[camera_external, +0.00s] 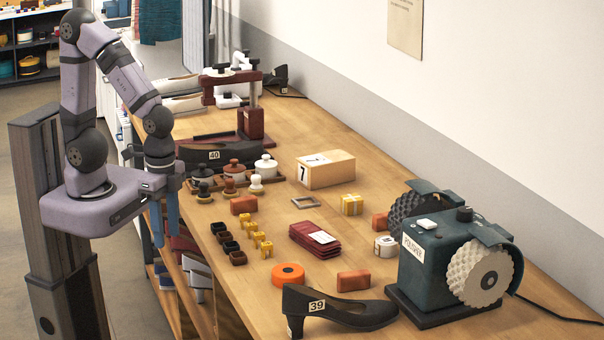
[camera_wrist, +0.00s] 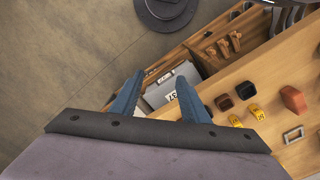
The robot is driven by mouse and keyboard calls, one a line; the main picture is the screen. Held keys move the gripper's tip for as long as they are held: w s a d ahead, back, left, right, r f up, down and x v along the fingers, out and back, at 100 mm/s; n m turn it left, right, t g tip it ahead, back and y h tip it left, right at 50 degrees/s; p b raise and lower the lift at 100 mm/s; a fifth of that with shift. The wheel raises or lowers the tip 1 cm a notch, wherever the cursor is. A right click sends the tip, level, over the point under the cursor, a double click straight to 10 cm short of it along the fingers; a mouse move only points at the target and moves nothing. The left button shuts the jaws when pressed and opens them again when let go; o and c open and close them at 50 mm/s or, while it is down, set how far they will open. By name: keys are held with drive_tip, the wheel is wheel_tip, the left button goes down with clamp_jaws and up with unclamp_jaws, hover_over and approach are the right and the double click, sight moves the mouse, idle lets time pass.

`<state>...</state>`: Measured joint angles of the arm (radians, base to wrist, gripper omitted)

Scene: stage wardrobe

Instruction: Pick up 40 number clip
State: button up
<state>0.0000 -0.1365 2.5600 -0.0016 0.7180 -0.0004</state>
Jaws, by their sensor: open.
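Several small yellow clips (camera_external: 257,236) stand in a short row on the wooden table. Two yellow clips (camera_wrist: 257,111) also show in the wrist view, with dark marks too small to read surely, so I cannot tell which is number 40. A black shoe (camera_external: 190,154) on the table bears a white 40 label. My gripper (camera_external: 166,205) hangs off the table's left edge, left of the clips and apart from them. In the wrist view, the blue fingers of my gripper (camera_wrist: 160,76) are spread and empty.
Black and brown small blocks (camera_external: 231,246) stand just left of the clips. Red bricks, an orange ring (camera_external: 288,274), a shoe labelled 39 (camera_external: 340,310) and a polisher (camera_external: 440,255) lie nearby. Below the table edge is an open shelf (camera_external: 185,270) with shoes.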

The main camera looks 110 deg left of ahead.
drive_tip(key=w+a+r+m+t+p, duration=0.15)
drive_tip(key=w+a+t, duration=0.35)
drive_tip(key=w+a, duration=0.55)
drive_tip(key=w+a+r+m+t+p, duration=0.1)
drive_tip(key=w+a+m+t, duration=0.25)
drive_tip(key=w+a, duration=0.75)
drive_tip(key=shift+s+d+f+m+t+h+p, duration=0.2)
drive_tip(key=shift+s+d+f+m+h+p, duration=0.25)
drive_tip(key=shift+s+d+f+m+h, duration=0.8)
drive_tip(key=shift+s+d+f+m+t+h+p, duration=0.15)
drive_tip(key=shift+s+d+f+h+p, duration=0.45)
drive_tip(key=shift+h, duration=1.35)
drive_tip(key=shift+s+d+f+m+t+h+p, duration=0.25)
drive_tip(key=shift+s+d+f+m+h, duration=0.3)
drive_tip(key=shift+d+h, duration=0.85)
drive_tip(key=shift+a, duration=0.2)
